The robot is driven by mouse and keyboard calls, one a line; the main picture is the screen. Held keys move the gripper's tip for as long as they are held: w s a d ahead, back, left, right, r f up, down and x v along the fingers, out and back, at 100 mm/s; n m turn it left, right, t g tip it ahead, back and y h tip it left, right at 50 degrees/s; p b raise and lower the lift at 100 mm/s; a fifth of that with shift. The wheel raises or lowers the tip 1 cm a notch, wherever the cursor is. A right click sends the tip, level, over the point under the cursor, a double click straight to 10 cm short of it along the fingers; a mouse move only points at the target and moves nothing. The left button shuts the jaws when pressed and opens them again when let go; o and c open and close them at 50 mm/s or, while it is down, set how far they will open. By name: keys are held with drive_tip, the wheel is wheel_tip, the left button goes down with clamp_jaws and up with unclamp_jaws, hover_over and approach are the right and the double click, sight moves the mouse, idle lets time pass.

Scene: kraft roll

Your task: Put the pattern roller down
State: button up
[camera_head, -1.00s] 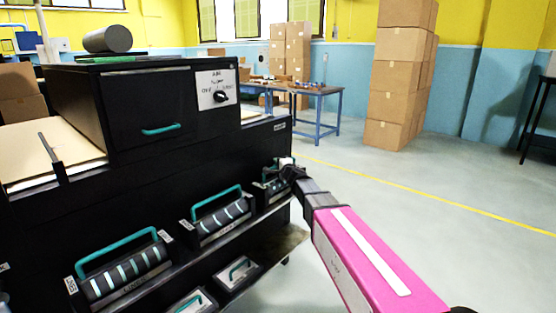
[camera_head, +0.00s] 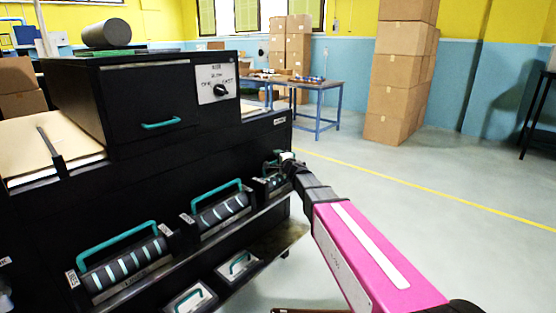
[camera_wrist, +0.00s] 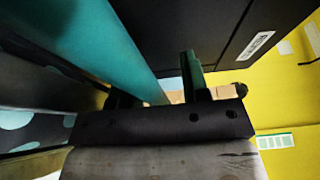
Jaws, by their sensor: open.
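A dark pattern roller (camera_head: 272,185) sits in the rightmost cradle on the side of the black machine (camera_head: 150,205), partly hidden by my arm. My gripper (camera_head: 284,160) is at its teal handle. In the wrist view, the thick teal handle (camera_wrist: 105,45) runs down close to the fingers of my gripper (camera_wrist: 160,90), which are apart. I cannot tell whether the handle touches a finger. A dark surface with pale teal spots (camera_wrist: 35,130), apparently the roller, shows at the left edge of that view.
Two more striped rollers with teal handles, a middle one (camera_head: 222,212) and a left one (camera_head: 125,262), sit in cradles along the same shelf. Flatter teal-handled pieces (camera_head: 238,264) lie below. A blue table (camera_head: 320,88) and stacked cartons (camera_head: 398,75) stand beyond open floor.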

drive_tip(key=v, duration=1.2)
drive_tip(key=s+d+f+n+g+h, duration=0.1)
drive_tip(key=s+d+f+n+g, duration=0.1)
drive_tip(key=s+f+n+g, duration=0.45)
drive_tip(key=s+d+f+n+g, duration=0.3)
drive_tip(key=s+f+n+g, duration=0.1)
drive_tip(key=s+f, duration=0.4)
drive_tip(key=s+d+f+g+h, duration=0.2)
drive_tip(key=s+d+f+h, duration=0.2)
drive_tip(key=d, duration=0.3)
drive_tip(key=s+d+f+n+g+h, duration=0.1)
drive_tip(key=s+d+f+g+h, duration=0.2)
drive_tip(key=s+d, duration=0.3)
drive_tip(key=shift+s+d+f+h, duration=0.3)
drive_tip(key=shift+d+f+h, duration=0.15)
drive_tip(key=shift+f, duration=0.3)
drive_tip(key=shift+o, duration=0.4)
drive_tip(key=shift+a+n, duration=0.1)
drive_tip(key=shift+n, duration=0.15)
